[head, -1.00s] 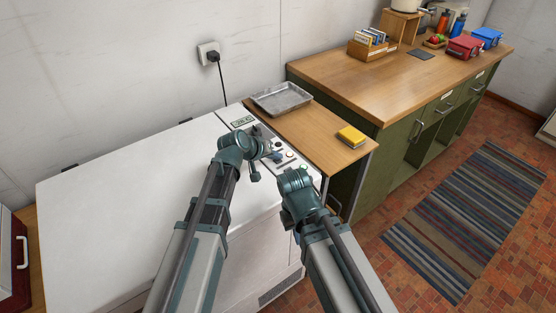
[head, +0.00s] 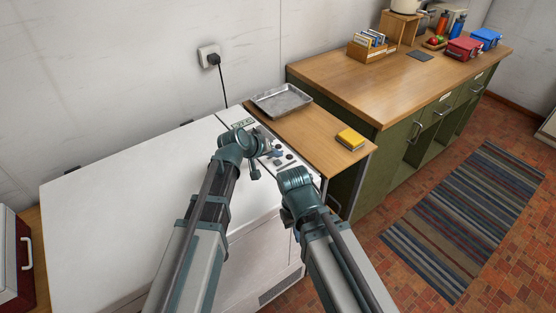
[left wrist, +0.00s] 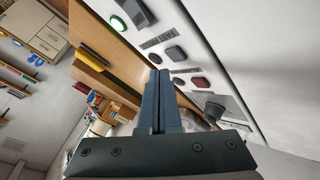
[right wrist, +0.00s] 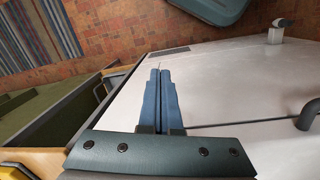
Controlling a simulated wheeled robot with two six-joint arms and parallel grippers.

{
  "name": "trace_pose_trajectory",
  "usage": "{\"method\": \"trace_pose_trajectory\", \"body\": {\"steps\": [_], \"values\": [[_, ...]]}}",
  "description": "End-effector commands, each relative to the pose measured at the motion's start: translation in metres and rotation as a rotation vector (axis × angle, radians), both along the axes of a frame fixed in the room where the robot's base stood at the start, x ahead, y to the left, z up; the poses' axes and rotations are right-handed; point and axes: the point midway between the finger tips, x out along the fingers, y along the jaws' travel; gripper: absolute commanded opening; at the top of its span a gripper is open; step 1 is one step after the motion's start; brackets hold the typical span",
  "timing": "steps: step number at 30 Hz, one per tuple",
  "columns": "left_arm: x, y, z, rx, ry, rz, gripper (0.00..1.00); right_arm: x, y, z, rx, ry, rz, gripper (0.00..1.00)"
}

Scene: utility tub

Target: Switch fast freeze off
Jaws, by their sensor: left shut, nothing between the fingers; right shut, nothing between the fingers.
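The freezer's control panel (head: 291,165) runs along the right end of its white top. In the left wrist view it shows a lit green round light (left wrist: 120,23), a label starting "FAST" (left wrist: 158,38), a dark grey control (left wrist: 175,54), a red button (left wrist: 200,82) and a dark knob (left wrist: 215,108). A small dark round spot (left wrist: 155,59) lies by the dark grey control. My left gripper (left wrist: 160,71) is shut and empty, its tips close to that control; contact cannot be told. My right gripper (right wrist: 160,72) is shut and empty, pointing down beside the freezer's white front.
A wooden counter right of the freezer holds a metal tray (head: 281,100) and a yellow sponge-like block (head: 350,139). A green cabinet (head: 400,140) stands beyond. A black cord runs from a wall socket (head: 209,56). A striped rug (head: 465,220) lies on the floor.

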Motion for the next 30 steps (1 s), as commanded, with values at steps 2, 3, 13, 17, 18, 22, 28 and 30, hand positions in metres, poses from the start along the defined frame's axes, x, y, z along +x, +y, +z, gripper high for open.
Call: {"method": "trace_pose_trajectory", "body": {"steps": [2,3,13,17,18,22,28,30], "values": [[0.0,0.0,0.013,0.0,0.0,0.0,0.0,0.0,0.0,0.013,0.0,0.0,0.0,0.0],[0.0,0.0,0.018,0.0,0.0,0.0,0.0,0.0,0.0,0.018,0.0,0.0,0.0,0.0],[0.0,0.0,0.048,0.0,0.0,0.0,0.0,0.0,0.0,0.048,0.0,0.0,0.0,0.0],[0.0,0.0,0.051,0.0,0.0,0.0,0.0,0.0,0.0,0.051,0.0,0.0,0.0,0.0],[0.0,0.0,0.051,0.0,0.0,0.0,0.0,0.0,0.0,0.051,0.0,0.0,0.0,0.0],[0.0,0.0,0.05,0.0,0.0,0.0,0.0,0.0,0.0,0.05,0.0,0.0,0.0,0.0],[0.0,0.0,0.05,0.0,0.0,0.0,0.0,0.0,0.0,0.049,0.0,0.0,0.0,0.0],[-0.002,0.0,0.049,0.003,0.003,-0.002,0.0,0.0,0.0,0.05,0.0,0.0,0.0,0.0]]}}
